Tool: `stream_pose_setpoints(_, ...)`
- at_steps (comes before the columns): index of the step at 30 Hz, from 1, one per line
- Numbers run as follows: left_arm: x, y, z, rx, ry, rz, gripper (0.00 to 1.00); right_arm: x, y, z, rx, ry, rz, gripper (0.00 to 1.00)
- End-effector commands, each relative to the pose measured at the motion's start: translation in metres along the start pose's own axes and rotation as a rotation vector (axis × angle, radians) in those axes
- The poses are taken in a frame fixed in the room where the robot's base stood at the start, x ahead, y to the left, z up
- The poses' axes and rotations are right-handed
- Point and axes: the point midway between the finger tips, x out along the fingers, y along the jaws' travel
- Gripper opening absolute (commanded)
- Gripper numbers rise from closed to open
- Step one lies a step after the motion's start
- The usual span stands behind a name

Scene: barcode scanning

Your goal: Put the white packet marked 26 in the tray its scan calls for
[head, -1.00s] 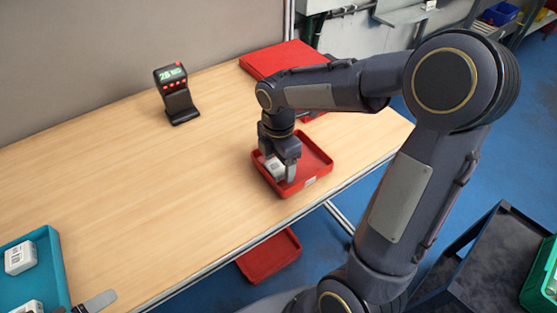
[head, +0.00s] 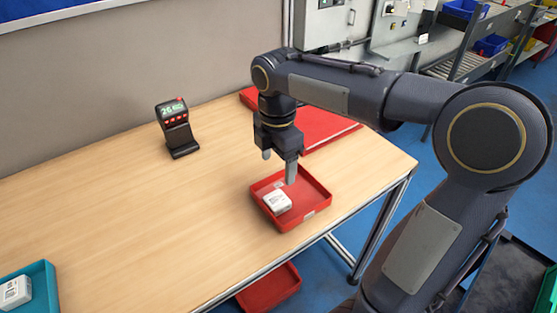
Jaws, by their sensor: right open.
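A white packet (head: 276,203) lies in the small red tray (head: 317,206) near the table's front right edge. Its number is too small to read. My right gripper (head: 279,168) is open and empty above the tray, apart from the packet. The scanner (head: 174,130) stands upright at the back of the table. Its lit display shows 26 and letters that look like RED. My left gripper is out of view.
A teal tray (head: 47,287) with another white packet (head: 15,291) is cut off at the bottom left. A large flat red object (head: 325,128) lies behind the small red tray. Another red container (head: 270,288) sits below the table edge. The table's middle is clear.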

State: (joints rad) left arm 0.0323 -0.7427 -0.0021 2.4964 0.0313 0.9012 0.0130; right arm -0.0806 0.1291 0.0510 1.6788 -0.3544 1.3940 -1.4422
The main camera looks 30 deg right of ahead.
Motion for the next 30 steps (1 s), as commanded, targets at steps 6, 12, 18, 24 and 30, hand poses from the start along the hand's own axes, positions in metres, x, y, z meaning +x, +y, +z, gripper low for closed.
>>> stream_pose_setpoints(6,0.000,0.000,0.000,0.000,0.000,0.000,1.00,-0.007,-0.041,-0.002,0.318,0.084,0.078,0.72)
stream_pose_setpoints(12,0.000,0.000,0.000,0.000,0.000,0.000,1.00,0.010,-0.114,-0.023,1.016,0.336,0.165,0.72)
stream_pose_setpoints(18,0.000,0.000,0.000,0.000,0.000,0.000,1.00,0.036,-0.156,-0.047,1.555,0.585,0.146,0.72)
stream_pose_setpoints(24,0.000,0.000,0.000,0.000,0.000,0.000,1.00,0.046,-0.166,-0.056,1.737,0.675,0.116,0.72)
stream_pose_setpoints(30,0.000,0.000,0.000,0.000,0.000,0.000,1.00,0.046,-0.166,-0.056,1.738,0.675,0.114,0.72)
